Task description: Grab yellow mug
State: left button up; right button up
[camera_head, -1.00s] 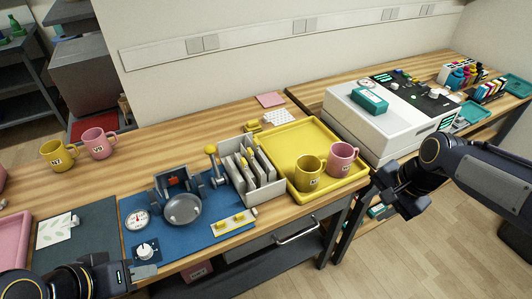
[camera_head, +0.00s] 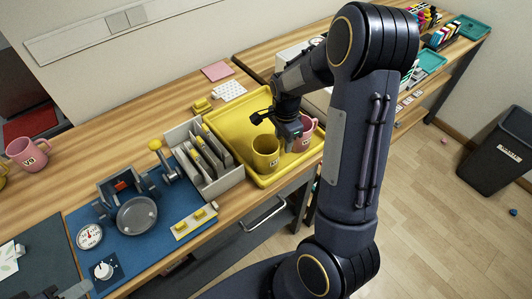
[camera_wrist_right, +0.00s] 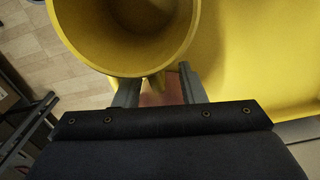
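The yellow mug (camera_head: 264,154) stands upright on the yellow tray (camera_head: 226,123), beside a pink mug (camera_head: 308,140) partly hidden by my right gripper. My right gripper (camera_head: 289,139) points down between the two mugs. In the right wrist view the yellow mug (camera_wrist_right: 128,62) fills the top, and my right gripper (camera_wrist_right: 158,88) has its fingers apart at the mug's near side. The mug's handle seems to lie between the fingers; contact cannot be told. My left gripper (camera_head: 76,292) is partly in view at the bottom left, its opening unclear.
A grey rack (camera_head: 222,177) stands left of the tray. A blue mat (camera_head: 150,245) holds a round pan and a gauge. Another pink mug (camera_head: 28,154) and a cut-off yellow mug (camera_head: 2,176) are at the far left. The tray's left part is clear.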

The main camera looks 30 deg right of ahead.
notch_tip(320, 180, down, 2)
jog(key=shift+c, duration=0.4)
grip_shut()
jog(key=shift+r, duration=0.15)
